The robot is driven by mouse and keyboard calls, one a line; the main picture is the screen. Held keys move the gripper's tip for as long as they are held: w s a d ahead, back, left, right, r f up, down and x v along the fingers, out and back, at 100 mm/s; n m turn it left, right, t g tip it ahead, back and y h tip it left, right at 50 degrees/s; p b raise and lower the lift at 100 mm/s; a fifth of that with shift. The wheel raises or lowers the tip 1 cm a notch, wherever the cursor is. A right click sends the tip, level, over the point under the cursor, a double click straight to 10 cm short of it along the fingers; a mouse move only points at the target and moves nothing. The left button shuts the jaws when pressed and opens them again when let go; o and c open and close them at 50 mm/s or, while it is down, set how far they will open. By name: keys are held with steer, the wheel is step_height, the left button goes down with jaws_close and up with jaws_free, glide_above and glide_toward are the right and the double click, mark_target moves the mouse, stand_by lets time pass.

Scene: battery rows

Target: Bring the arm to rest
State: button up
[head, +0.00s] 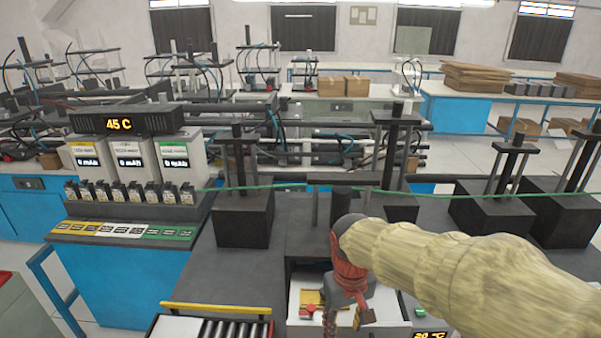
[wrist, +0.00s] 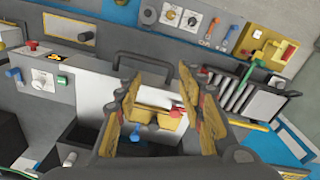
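My gripper (head: 350,295) hangs from my tan-sleeved arm (head: 455,265) in the lower middle of the head view, pointing down in front of the bench. In the wrist view, the fingers of my gripper (wrist: 158,82) stand apart with a clear gap and nothing visible held between them. A yellow item (wrist: 160,118) with red and blue parts shows beyond the gap; I cannot tell its exact distance from the fingers. In the head view, a yellow and red item (head: 310,308) lies in the white open compartment (head: 390,308) behind my gripper.
Black blocks with posts (head: 243,218) stand on the bench, with a green cable (head: 290,187) across them. A 45 C charging unit (head: 125,122) and small batteries (head: 130,192) stand at left. A roller rack (head: 232,328) with a yellow bar is low, near my gripper.

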steer(key=s+d+f+m+t+b, duration=0.1)
steer(key=s+d+f+t+b, duration=0.1)
steer(key=s+b, duration=0.4)
steer(key=s+d+f+m+t+b, duration=0.2)
steer(key=s+d+f+t+b, duration=0.1)
steer(key=s+d+b, duration=0.4)
steer(key=shift+s+d+f, duration=0.15)
steer(key=shift+s+f, duration=0.25)
steer(key=shift+s, duration=0.3)
steer(key=shift+r, duration=0.1)
stand_by(0.9)
